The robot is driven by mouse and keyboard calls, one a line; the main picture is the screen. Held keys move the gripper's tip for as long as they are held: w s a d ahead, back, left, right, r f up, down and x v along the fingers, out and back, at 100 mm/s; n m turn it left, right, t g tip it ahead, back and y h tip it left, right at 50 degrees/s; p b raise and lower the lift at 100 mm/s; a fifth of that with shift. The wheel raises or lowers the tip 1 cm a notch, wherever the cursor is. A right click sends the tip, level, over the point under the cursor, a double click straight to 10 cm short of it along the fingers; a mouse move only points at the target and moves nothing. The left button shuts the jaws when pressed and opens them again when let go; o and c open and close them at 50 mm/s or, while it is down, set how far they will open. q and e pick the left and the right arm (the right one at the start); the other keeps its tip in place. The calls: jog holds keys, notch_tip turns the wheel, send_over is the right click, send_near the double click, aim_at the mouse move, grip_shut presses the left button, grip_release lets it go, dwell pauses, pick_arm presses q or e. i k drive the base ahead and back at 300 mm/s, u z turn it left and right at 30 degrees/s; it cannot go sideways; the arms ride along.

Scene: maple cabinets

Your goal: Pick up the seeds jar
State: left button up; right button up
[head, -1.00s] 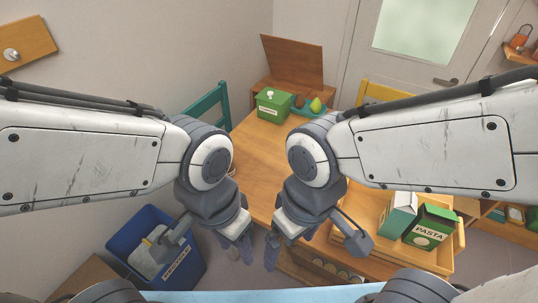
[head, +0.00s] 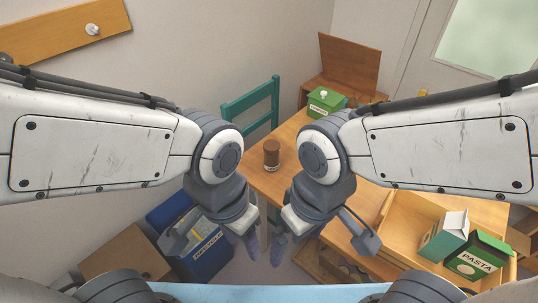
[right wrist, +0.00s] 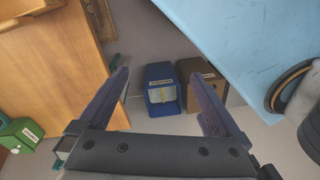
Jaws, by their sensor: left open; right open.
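A small round jar with dark brown contents or lid (head: 271,152) stands upright on the wooden table (head: 262,183), near its left edge in the head view. No label can be read on it, so I cannot tell whether it is the seeds jar. My left gripper (head: 246,240) is open and empty, in front of the table and below the jar in the picture. My right gripper (head: 284,243) is open and empty just right of it; it also shows in the right wrist view (right wrist: 159,78), with nothing between its fingers. Neither gripper touches the jar.
A wooden tray (head: 405,215) holds a PASTA box (head: 478,257) and a teal-and-white carton (head: 444,236). A teal chair (head: 252,107) stands beside the table. A blue recycling bin (head: 205,245) is on the floor at left.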

aim_at(271, 147)
jog(key=u, duration=1)
jog(key=i, duration=0.35)
jog(key=z, duration=0.1)
